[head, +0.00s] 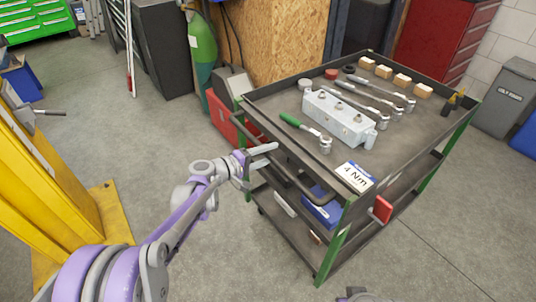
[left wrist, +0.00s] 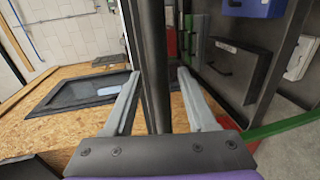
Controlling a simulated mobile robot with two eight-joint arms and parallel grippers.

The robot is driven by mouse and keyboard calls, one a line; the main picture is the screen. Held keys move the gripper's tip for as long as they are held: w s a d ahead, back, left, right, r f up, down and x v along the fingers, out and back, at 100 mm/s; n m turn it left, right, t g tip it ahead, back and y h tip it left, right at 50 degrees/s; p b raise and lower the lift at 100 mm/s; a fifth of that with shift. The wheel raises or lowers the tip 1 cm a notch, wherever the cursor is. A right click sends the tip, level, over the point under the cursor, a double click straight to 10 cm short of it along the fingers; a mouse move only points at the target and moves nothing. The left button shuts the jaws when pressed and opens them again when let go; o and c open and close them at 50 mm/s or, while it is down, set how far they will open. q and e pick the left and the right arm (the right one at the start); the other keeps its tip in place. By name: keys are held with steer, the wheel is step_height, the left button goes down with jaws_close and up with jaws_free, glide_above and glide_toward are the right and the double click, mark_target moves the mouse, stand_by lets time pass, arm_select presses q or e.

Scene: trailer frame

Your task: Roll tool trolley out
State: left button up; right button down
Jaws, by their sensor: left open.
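The tool trolley (head: 420,140) is a dark grey cart with green corner posts, standing right of centre in the head view. Its dark push bar (head: 290,180) runs along the side facing my left arm. My left gripper (head: 264,158) is at this bar, with its fingers open. In the left wrist view, the bar (left wrist: 155,70) passes between the two spread fingers (left wrist: 155,100), with visible gaps on both sides. My right gripper does not show clearly; a small grey piece at the bottom edge of the head view is too cut off to identify.
The trolley top carries a metal block (head: 340,118), a green-handled wrench (head: 305,130), other wrenches, wooden blocks and a "4 Nm" card (head: 354,177). A yellow post (head: 50,190) stands at left. A green gas cylinder (head: 203,45) and red cabinet (head: 445,40) stand behind. Floor in front is clear.

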arm_select(q)
jaws_close()
stand_by(1.4)
